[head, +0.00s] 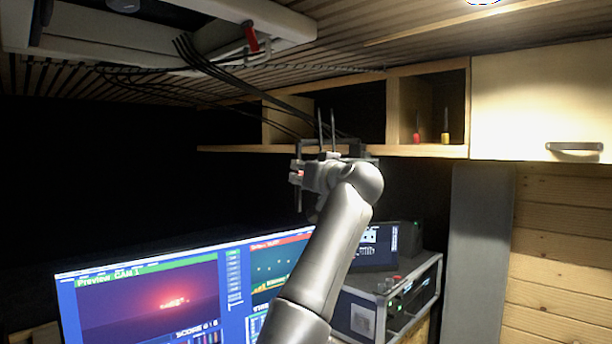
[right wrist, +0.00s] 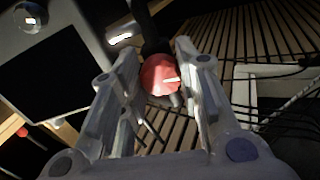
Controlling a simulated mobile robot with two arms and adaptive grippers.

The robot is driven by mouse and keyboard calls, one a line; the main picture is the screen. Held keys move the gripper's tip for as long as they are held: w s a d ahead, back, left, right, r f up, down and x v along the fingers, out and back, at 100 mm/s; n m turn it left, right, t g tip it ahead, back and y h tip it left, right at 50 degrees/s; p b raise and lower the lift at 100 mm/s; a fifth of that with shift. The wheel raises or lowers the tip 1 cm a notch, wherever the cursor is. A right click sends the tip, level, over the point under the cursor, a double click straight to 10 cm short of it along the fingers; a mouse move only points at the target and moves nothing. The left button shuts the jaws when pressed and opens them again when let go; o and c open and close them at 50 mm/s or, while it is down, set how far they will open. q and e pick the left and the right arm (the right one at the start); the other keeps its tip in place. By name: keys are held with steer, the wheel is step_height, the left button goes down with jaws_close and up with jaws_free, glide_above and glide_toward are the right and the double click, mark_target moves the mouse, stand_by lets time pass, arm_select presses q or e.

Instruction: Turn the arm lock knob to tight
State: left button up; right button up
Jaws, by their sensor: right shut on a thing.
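The arm lock knob (right wrist: 160,77) is red and round with a short white mark pointing right, at the end of a dark arm (right wrist: 154,28) in the right wrist view. My right gripper (right wrist: 157,62) has its two grey fingers on either side of the knob and is shut on it. In the head view my right gripper (head: 326,125) is raised in front of the wooden shelf, and the knob is hidden there. I cannot read any tight marking. My left gripper is not in view.
The wooden shelf (head: 425,151) holds a red-handled and a yellow-handled tool. Black cables (head: 215,68) hang from the ceiling hatch (head: 180,60), which has a red handle (head: 251,38). Below are a lit monitor (head: 150,300) and an equipment case (head: 362,290).

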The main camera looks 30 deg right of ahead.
steer(key=shift+a+r+m+p, duration=0.1)
steer(key=shift+m+p, duration=2.35)
steer(key=shift+m, duration=5.55)
steer(key=o, duration=1)
steer(key=shift+s, duration=0.1)
